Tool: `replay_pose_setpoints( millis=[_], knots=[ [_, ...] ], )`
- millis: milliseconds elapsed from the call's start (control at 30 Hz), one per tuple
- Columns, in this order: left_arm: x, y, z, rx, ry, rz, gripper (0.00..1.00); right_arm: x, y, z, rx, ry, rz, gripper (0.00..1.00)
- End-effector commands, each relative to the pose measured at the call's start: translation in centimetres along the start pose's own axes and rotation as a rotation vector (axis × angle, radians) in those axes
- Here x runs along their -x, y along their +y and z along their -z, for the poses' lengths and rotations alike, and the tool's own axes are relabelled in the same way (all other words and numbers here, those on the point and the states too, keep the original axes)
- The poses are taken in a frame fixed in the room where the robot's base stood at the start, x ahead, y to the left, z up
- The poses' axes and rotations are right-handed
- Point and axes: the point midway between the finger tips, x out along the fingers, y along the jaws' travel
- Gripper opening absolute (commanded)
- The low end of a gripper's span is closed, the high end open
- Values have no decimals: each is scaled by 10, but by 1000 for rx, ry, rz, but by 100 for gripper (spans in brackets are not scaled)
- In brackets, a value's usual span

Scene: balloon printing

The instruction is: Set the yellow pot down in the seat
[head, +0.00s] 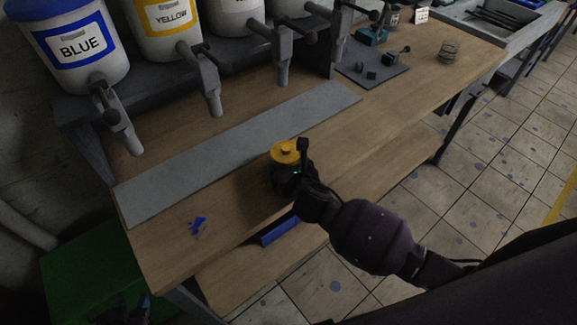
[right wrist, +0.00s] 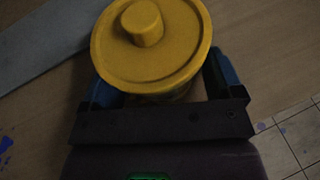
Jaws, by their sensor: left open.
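The yellow pot (head: 284,153), with a round knobbed lid, is at my right gripper (head: 290,172) over the wooden bench, between the long grey strip and the front edge. In the right wrist view the pot (right wrist: 150,45) sits between the two blue-padded fingers (right wrist: 168,85), which are shut on its sides. It looks upright; I cannot tell whether its bottom touches the bench. My left gripper (head: 135,312) is dark and partly cut off at the bottom left, open, away from the pot. I cannot make out which thing is the seat.
The grey strip (head: 225,155) lies along the wooden bench (head: 370,130). Paint tanks marked BLUE (head: 80,45) and YELLOW (head: 165,20) stand behind, with taps overhanging. A grey plate with small blocks (head: 372,75) and a wire holder (head: 449,50) are further right. Blue paint (head: 197,227) marks the bench.

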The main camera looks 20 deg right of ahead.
Motion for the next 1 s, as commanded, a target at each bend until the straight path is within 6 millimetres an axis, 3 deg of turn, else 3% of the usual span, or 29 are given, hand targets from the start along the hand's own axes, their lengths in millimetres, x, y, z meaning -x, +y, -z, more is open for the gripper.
replay_pose_setpoints(
  millis=[100,467,1000],
  knots=[
    [1,0,-2,0,-3,0,43,0,0,0,0,0,0,100],
    [2,0,0,0,-4,1,43,9,0,-3,2,0,0,100],
    [5,-1,12,0,4,0,43,103,0,-3,2,0,-1,100]
  ],
)
